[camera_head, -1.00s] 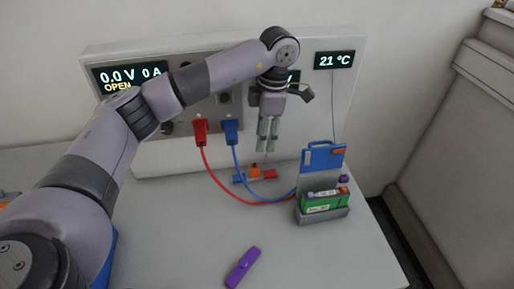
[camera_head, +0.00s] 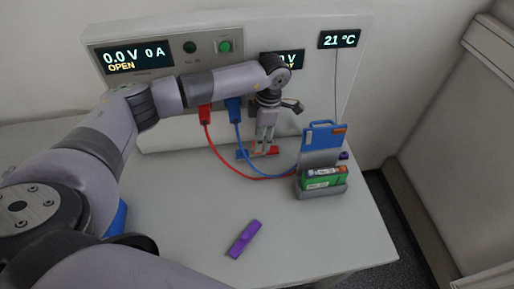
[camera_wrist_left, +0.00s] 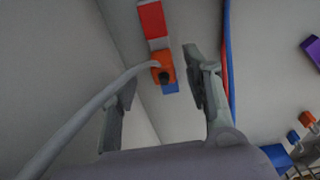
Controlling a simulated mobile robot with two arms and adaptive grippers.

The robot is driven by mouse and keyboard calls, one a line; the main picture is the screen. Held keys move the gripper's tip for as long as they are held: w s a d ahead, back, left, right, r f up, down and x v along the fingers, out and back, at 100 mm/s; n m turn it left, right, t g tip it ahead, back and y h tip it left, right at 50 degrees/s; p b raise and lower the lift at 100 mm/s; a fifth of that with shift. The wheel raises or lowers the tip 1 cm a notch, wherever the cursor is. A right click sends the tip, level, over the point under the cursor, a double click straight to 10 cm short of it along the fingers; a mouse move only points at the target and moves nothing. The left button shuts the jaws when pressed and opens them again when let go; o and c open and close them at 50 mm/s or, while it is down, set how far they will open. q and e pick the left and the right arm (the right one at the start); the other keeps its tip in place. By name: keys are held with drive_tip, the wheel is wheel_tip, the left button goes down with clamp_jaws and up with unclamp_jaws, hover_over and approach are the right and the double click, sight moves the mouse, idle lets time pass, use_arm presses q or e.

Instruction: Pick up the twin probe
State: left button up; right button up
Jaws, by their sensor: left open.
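The twin probe appears to be the short bar on the bench below the panel, with a blue end, an orange middle and a red end (camera_head: 272,151). In the left wrist view its orange block (camera_wrist_left: 160,62) shows a dark round knob and a grey cable. My left gripper (camera_head: 264,149) points down over the bar and hides part of its middle. In the wrist view the left gripper's fingers (camera_wrist_left: 160,88) are apart with nothing between their tips. The orange block lies just beyond the gap. Contact cannot be told. My right gripper is not in view.
A purple piece (camera_head: 244,239) lies in front. The bench (camera_head: 320,235) is clear front right.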

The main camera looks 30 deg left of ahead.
sight(274, 150)
use_arm(q)
drive_tip(key=shift+s+f, duration=0.15)
drive_tip(key=shift+f, duration=0.05)
drive_tip(key=f+p, duration=0.1)
drive_tip(key=f, duration=0.1)
drive_tip(key=f+p, duration=0.1)
drive_tip(key=shift+s+a+f+p, duration=0.2)
drive_tip(key=shift+s+a+p, duration=0.1)
drive_tip(key=shift+p, duration=0.05)
drive_tip(key=shift+a+f, duration=0.1)
drive_tip(key=shift+f, duration=0.55)
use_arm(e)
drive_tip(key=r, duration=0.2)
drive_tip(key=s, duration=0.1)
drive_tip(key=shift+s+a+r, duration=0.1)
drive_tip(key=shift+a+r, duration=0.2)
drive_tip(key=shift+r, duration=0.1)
use_arm(q)
drive_tip(key=shift+c, duration=0.5)
clamp_jaws()
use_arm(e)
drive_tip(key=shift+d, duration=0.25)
